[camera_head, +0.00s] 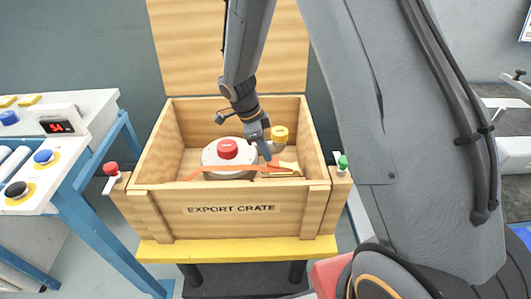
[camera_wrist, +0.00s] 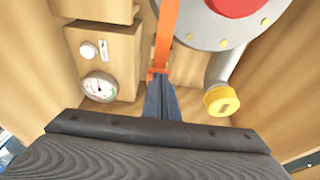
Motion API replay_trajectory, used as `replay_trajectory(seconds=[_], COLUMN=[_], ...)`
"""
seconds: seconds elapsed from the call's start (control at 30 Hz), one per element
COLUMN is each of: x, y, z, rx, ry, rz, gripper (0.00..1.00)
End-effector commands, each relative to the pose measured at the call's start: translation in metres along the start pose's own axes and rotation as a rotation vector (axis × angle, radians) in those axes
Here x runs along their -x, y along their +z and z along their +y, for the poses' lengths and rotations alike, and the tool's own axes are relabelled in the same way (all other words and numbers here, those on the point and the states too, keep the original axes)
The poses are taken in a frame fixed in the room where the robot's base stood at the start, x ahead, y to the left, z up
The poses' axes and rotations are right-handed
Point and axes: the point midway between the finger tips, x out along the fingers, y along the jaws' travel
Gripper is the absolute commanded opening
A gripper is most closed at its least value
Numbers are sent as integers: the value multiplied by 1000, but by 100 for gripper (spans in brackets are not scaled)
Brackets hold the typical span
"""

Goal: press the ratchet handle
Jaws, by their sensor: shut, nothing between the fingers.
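An orange strap (camera_head: 230,170) runs across the inside of the open wooden crate (camera_head: 150,215), past a grey-white round unit (camera_head: 212,160) with a red cap. The strap also shows in the wrist view (camera_wrist: 167,35). An orange piece, apparently part of the ratchet (camera_wrist: 150,74), sits on the strap at my fingertips; its handle is mostly hidden by the fingers. My gripper (camera_head: 266,156) is shut and empty, pointing down into the crate. Its fingers (camera_wrist: 161,85) reach the orange piece; I cannot tell whether they touch it.
A yellow-capped pipe (camera_wrist: 221,100) stands right of my fingers in the wrist view; a wooden block with a gauge (camera_wrist: 99,87) is on the left. A red knob (camera_head: 110,168) and a green knob (camera_head: 342,162) flank the crate. A control bench (camera_head: 75,140) stands left.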

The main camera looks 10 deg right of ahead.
Motion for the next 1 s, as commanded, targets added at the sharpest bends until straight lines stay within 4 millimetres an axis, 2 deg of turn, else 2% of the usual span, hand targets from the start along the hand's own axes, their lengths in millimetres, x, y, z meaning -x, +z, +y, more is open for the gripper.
replay_trajectory(seconds=[0.2, 0.6, 0.8, 1.0], x=[34, 110, 126, 129], y=[-20, -13, -12, -12], z=[0, -2, -1, 0], rx=[-3, -1, -1, -1], ry=[-3, -4, -1, 0], rz=[-2, -2, 0, -1], gripper=[0, 0, 0, 0])
